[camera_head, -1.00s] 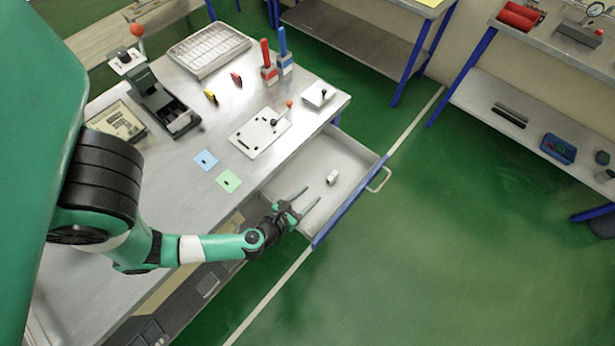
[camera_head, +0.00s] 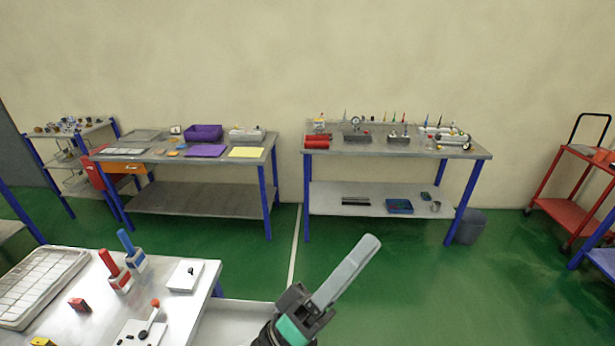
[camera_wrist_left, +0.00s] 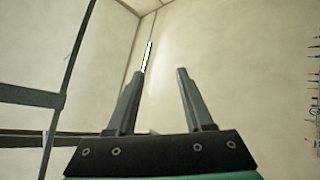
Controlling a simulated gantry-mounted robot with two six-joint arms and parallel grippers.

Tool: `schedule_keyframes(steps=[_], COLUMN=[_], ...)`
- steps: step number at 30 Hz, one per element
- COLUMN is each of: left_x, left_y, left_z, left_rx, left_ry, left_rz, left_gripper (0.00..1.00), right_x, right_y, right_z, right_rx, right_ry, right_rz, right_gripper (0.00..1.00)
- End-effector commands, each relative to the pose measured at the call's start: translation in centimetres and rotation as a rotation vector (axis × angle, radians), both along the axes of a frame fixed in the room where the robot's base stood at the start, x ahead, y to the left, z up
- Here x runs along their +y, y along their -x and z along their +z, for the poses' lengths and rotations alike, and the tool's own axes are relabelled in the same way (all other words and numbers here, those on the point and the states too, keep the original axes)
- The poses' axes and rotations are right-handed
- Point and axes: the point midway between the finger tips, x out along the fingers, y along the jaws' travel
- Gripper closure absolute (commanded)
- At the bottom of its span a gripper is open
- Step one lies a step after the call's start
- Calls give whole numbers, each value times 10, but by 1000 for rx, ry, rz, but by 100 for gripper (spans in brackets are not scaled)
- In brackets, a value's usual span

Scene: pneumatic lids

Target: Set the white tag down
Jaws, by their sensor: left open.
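I cannot pick out a white tag for certain in either view now. My left gripper (camera_head: 368,246) points up and to the right over the floor, beside the open drawer (camera_head: 240,322) at the bottom of the head view. In the left wrist view its two fingers (camera_wrist_left: 159,74) stand apart with nothing between them, facing a pale wall. A thin bright white strip (camera_wrist_left: 147,57) shows just above the left fingertip; I cannot tell what it is. Most of the drawer's inside is out of the head view. My right gripper is not in view.
Two benches (camera_head: 190,145) (camera_head: 400,142) stand along the wall.

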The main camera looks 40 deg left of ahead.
Motion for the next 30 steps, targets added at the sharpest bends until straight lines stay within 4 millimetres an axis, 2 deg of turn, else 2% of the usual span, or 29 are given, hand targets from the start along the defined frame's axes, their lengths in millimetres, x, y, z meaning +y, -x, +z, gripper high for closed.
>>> schedule_keyframes(steps=[1, 3, 6, 7, 9, 12, 19, 22, 26, 29, 30], left_x=[-10, -10, 7, 14, 26, 34, 34, 34, 34, 34, 34], left_y=[10, 21, 40, 46, 55, 60, 59, 59, 59, 59, 59], left_z=[58, 112, 167, 177, 194, 203, 203, 212, 249, 293, 314], left_rx=[-127, -232, -288, -289, -281, -266, -262, -262, -263, -263, -262], left_ry=[-231, -505, -740, -782, -846, -882, -887, -885, -885, -885, -884], left_rz=[158, 422, 759, 835, 965, 1040, 1042, 1041, 1039, 1039, 1038], left_gripper=[48, 48, 48, 48, 48, 48, 48, 48, 48, 48, 48], right_x=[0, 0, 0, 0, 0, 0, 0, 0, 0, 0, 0], right_y=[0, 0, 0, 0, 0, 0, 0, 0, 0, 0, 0], right_z=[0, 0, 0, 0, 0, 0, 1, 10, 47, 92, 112], right_rx=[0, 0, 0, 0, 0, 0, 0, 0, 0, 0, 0], right_ry=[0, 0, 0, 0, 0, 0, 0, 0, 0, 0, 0], right_rz=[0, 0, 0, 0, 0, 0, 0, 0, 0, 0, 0], right_gripper=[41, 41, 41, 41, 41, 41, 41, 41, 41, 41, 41])
